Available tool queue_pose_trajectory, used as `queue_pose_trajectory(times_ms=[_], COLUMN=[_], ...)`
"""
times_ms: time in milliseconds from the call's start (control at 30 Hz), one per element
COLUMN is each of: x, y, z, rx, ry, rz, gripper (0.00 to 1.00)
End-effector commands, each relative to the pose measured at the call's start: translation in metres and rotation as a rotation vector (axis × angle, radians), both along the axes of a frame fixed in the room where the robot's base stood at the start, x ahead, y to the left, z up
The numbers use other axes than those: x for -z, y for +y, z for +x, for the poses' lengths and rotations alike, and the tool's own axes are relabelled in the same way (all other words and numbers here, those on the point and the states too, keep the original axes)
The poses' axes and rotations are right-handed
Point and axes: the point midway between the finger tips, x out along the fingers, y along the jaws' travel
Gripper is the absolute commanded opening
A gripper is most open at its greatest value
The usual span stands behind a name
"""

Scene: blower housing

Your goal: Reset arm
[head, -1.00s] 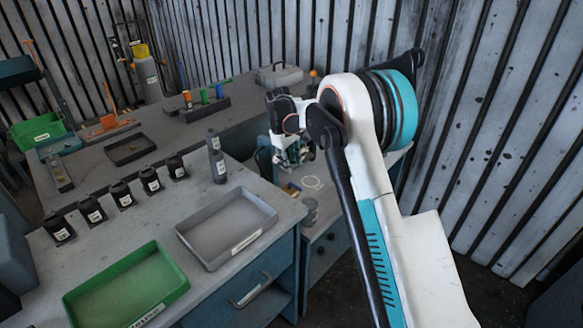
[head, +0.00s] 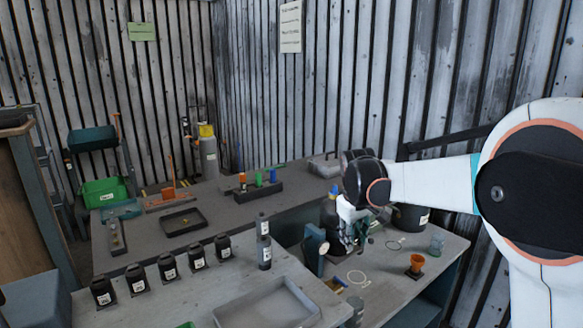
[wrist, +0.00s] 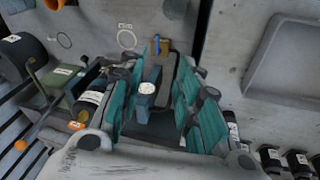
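My gripper (head: 357,240) hangs from the outstretched white arm over the right-hand part of the workbench in the head view. In the wrist view its teal fingers (wrist: 158,95) stand apart, and the gripper is open. A blue-grey piece with a round pale face (wrist: 147,90) shows between the fingers, apart from the right one. I cannot tell its distance from the fingers. In the head view a blue-grey piece with a round tan face (head: 316,242) stands just left of my gripper. A dark bottle (head: 329,212) is partly hidden behind the gripper.
A grey tray (head: 268,308), several black labelled bottles (head: 166,270) and two stacked-looking dark bottles (head: 264,245) stand left of my gripper. A corrugated wall rises behind.

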Motion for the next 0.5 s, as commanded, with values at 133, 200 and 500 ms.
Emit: queue_pose_trajectory(times_ms=[133,200,500], x=[-0.030,-0.040,-0.069], y=[-0.006,-0.008,-0.015], z=[-0.044,-0.064,-0.153], rx=[0.045,0.065,0.154], ry=[-0.047,-0.068,-0.160], rz=[0.029,0.043,0.107], gripper=[0.31,0.31,0.31])
